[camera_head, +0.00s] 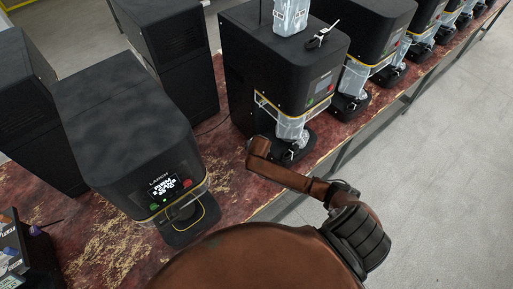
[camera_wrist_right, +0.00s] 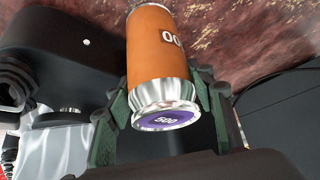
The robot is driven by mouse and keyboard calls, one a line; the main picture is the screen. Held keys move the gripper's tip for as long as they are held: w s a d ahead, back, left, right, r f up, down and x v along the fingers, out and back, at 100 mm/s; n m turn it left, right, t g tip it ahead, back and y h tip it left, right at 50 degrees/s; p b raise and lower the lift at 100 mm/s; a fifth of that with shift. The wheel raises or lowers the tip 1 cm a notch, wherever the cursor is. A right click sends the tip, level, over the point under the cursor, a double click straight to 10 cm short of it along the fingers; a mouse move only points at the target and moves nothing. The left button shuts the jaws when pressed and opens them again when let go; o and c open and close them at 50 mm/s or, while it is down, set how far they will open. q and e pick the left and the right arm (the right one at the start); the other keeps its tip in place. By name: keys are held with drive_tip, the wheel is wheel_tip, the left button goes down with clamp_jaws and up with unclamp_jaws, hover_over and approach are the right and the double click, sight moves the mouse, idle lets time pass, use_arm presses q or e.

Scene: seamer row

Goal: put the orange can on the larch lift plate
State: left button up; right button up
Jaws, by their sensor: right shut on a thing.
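The orange can (camera_wrist_right: 158,45) is in the right wrist view. It has a white number label and a silver end with a purple disc reading 500. My right gripper (camera_wrist_right: 165,98) is shut on it, with a green finger pad on each side. In the head view, my right arm reaches toward the front of the second machine; its gripper and the can cannot be made out there. The black larch machine (camera_head: 130,140) stands at the left, its name above a lit screen. Its lift plate area (camera_head: 184,212) is low at its front, inside yellow edging. My left gripper is not in view.
A second black machine (camera_head: 278,70) with a clear guard stands right of the larch one, and several similar machines continue along the worn red bench (camera_head: 235,190). Open floor lies right.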

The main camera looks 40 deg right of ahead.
drive_tip(key=shift+f, duration=0.1)
drive_tip(key=o, duration=1.7)
